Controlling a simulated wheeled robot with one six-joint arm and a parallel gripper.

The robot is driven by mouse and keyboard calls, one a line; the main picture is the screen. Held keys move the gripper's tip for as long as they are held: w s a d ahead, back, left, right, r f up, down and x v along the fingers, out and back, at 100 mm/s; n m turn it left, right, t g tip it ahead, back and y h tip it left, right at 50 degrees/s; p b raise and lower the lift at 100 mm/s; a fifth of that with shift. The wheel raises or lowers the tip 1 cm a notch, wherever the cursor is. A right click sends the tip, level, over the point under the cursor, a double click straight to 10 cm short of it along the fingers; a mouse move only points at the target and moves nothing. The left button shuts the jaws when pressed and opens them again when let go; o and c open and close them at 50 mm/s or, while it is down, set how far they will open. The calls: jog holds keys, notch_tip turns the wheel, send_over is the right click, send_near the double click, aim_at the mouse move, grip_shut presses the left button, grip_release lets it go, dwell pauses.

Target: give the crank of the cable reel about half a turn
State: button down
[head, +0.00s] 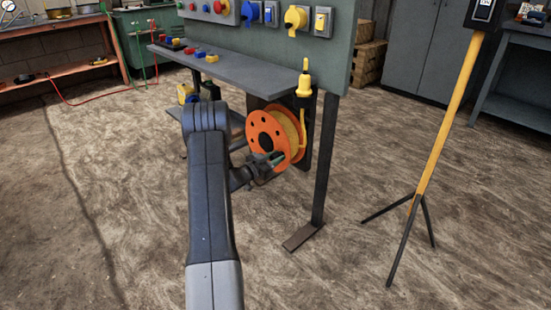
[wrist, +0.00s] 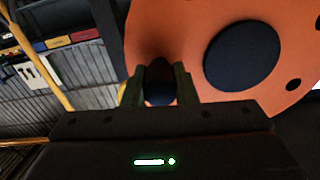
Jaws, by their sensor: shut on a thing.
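The orange cable reel (head: 266,139) with yellow cable is mounted low on the stand, under the grey shelf. In the wrist view its orange disc (wrist: 187,35) fills the upper right, with a dark round hub (wrist: 242,55). My gripper (head: 275,160) is at the lower front of the reel. In the wrist view my gripper (wrist: 159,85) is shut on the crank's dark knob (wrist: 159,78), which sits between the two fingers, left of and a little below the hub. The crank's arm is not clearly visible.
The grey shelf (head: 225,66) stands above the reel, with a green panel (head: 290,50) of sockets behind it. A yellow plug (head: 304,83) hangs beside the reel. The stand's dark post (head: 325,160) is close on the right. A yellow tripod pole (head: 445,115) stands farther right on open floor.

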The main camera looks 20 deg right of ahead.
jog(key=shift+f, duration=0.1)
jog(key=c, duration=1.2)
grip_release()
jog(key=shift+o, duration=0.2)
jog(key=p+v, duration=0.4)
jog(key=v, duration=1)
jog(key=b+x, duration=0.4)
jog(key=x, duration=1)
